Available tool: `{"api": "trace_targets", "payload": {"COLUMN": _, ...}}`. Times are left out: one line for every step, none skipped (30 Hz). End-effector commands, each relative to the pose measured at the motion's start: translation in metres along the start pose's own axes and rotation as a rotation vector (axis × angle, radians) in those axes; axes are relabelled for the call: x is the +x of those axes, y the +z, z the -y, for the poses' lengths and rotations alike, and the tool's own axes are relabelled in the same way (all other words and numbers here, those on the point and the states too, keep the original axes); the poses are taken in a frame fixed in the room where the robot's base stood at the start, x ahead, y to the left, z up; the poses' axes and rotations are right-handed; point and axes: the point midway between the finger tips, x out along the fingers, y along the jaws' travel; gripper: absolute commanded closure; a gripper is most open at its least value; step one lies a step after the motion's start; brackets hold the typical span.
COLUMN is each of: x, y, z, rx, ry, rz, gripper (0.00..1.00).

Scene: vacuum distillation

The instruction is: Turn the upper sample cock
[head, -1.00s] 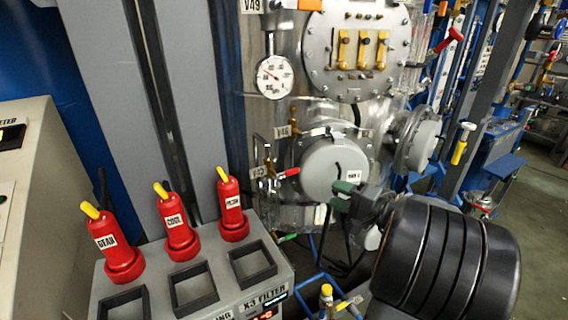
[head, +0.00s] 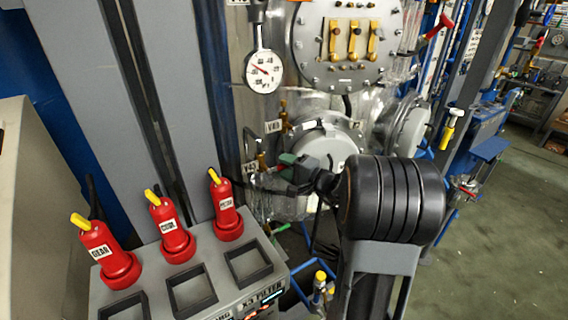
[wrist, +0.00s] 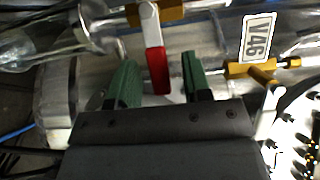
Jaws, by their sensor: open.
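The upper sample cock, which I take to be the brass cock (wrist: 150,12) with a white lever ending in a red grip (wrist: 157,70), is at the top middle of the wrist view. My gripper (wrist: 158,80) is open, with its two green fingers on either side of the red grip. A gap shows on each side of it, and I see no clear contact.
A second brass cock (wrist: 255,69) is close to the right finger, beside a V46 label (wrist: 259,38). Clear glass piping (wrist: 30,45) is at the left. In the head view a gauge (head: 263,70) hangs above, and red bottles (head: 172,232) stand on a grey rack at lower left.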

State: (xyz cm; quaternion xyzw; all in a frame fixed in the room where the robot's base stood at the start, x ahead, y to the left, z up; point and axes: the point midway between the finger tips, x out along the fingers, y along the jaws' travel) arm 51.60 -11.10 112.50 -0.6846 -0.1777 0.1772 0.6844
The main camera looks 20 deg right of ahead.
Motion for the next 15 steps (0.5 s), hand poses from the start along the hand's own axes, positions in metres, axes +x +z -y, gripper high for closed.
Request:
{"api": "trace_targets", "payload": {"x": 0.0035, "y": 0.0002, "z": 0.0003, "rx": 0.001, "ry": 0.001, "rz": 0.001, "gripper": 0.55}}
{"api": "trace_targets", "payload": {"x": 0.0049, "y": 0.0002, "z": 0.0, "rx": 0.002, "ry": 0.001, "rz": 0.001, "gripper": 0.55}}
{"api": "trace_targets", "payload": {"x": 0.0064, "y": 0.0002, "z": -0.0003, "rx": 0.002, "ry": 0.001, "rz": 0.001, "gripper": 0.55}}
{"api": "trace_targets", "payload": {"x": 0.0073, "y": 0.0002, "z": -0.0004, "rx": 0.001, "ry": 0.001, "rz": 0.001, "gripper": 0.55}}
{"api": "trace_targets", "payload": {"x": 0.008, "y": 0.0002, "z": -0.0005, "rx": 0.001, "ry": 0.001, "rz": 0.0, "gripper": 0.55}}
{"api": "trace_targets", "payload": {"x": 0.0087, "y": 0.0002, "z": -0.0006, "rx": 0.001, "ry": 0.001, "rz": 0.0, "gripper": 0.55}}
{"api": "trace_targets", "payload": {"x": 0.009, "y": 0.0001, "z": -0.0006, "rx": 0.001, "ry": 0.001, "rz": 0.0, "gripper": 0.55}}
{"api": "trace_targets", "payload": {"x": 0.0091, "y": 0.0001, "z": -0.0006, "rx": 0.001, "ry": 0.001, "rz": 0.0, "gripper": 0.55}}
{"api": "trace_targets", "payload": {"x": 0.0092, "y": 0.0, "z": -0.0007, "rx": 0.001, "ry": 0.001, "rz": -0.001, "gripper": 0.55}}
{"api": "trace_targets", "payload": {"x": 0.0091, "y": 0.0, "z": -0.0007, "rx": 0.001, "ry": 0.001, "rz": -0.001, "gripper": 0.55}}
{"api": "trace_targets", "payload": {"x": 0.0091, "y": 0.0, "z": -0.0007, "rx": 0.001, "ry": 0.001, "rz": -0.001, "gripper": 0.55}}
{"api": "trace_targets", "payload": {"x": 0.009, "y": 0.0, "z": -0.0007, "rx": 0.001, "ry": 0.001, "rz": -0.001, "gripper": 0.55}}
{"api": "trace_targets", "payload": {"x": 0.009, "y": -0.0001, "z": -0.0007, "rx": 0.001, "ry": 0.001, "rz": -0.001, "gripper": 0.55}}
{"api": "trace_targets", "payload": {"x": 0.0089, "y": -0.0001, "z": -0.0007, "rx": 0.001, "ry": 0.001, "rz": -0.001, "gripper": 0.55}}
{"api": "trace_targets", "payload": {"x": 0.0089, "y": -0.0001, "z": -0.0006, "rx": 0.001, "ry": 0.001, "rz": -0.001, "gripper": 0.59}}
